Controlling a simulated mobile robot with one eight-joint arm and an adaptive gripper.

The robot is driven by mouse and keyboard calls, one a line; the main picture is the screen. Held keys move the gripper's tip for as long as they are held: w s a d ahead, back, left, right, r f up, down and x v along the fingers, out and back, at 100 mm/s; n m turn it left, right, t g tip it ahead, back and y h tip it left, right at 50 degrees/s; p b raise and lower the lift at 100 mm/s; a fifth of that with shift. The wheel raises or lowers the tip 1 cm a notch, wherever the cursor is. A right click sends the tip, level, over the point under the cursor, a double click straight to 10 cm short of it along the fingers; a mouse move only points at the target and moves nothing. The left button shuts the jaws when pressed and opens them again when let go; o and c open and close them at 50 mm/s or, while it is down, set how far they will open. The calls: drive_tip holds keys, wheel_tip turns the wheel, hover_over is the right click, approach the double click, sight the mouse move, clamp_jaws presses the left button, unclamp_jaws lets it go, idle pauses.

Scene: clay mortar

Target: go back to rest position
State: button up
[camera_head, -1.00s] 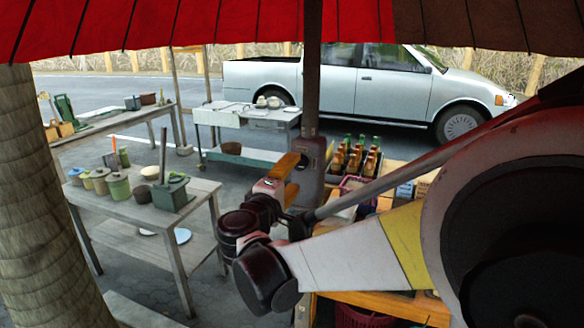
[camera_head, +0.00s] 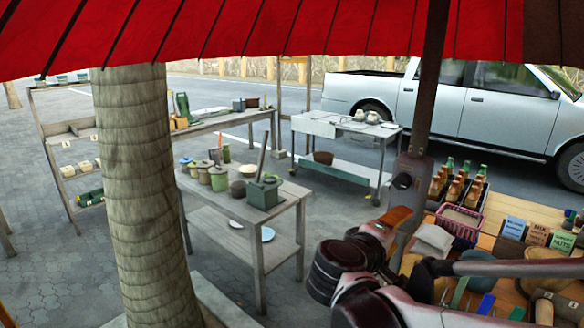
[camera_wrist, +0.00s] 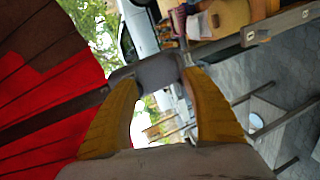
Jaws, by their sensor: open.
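My gripper (camera_wrist: 160,80) shows in the wrist view with its two yellow fingers wide apart and nothing between them. Beyond the fingers are a grey pole bracket (camera_wrist: 158,70) and the bright street. In the head view, my gripper (camera_head: 392,222) is at the lower right, in front of the dark umbrella pole (camera_head: 428,95) and at the left edge of the goods table. One orange finger is visible there; the other is hidden. My folded dark arm fills the lower right of that view.
A tree trunk (camera_head: 143,200) stands left. A grey table (camera_head: 290,196) holds several pots and a green box (camera_head: 265,192). A wooden goods table (camera_head: 478,238) with a bottle crate (camera_head: 456,212) is at right. A red umbrella (camera_head: 250,30) hangs overhead. Pavement is free between the tables.

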drive_tip(key=s+f+m+g+y+b, duration=0.25)
drive_tip(key=s+f+m+y, duration=0.2)
drive_tip(key=s+f, duration=0.55)
drive_tip(key=s+a+f+m+y+b, duration=0.1)
drive_tip(key=s+a+f+m+y, duration=0.1)
drive_tip(key=s+a+f+y, duration=0.2)
drive_tip(key=s+a+y, duration=0.2)
drive_tip(key=a, duration=0.1)
drive_tip(key=shift+s+a+f+m+g, duration=0.3)
drive_tip(key=shift+s+f+m+g, duration=0.05)
drive_tip(key=shift+s, duration=0.05)
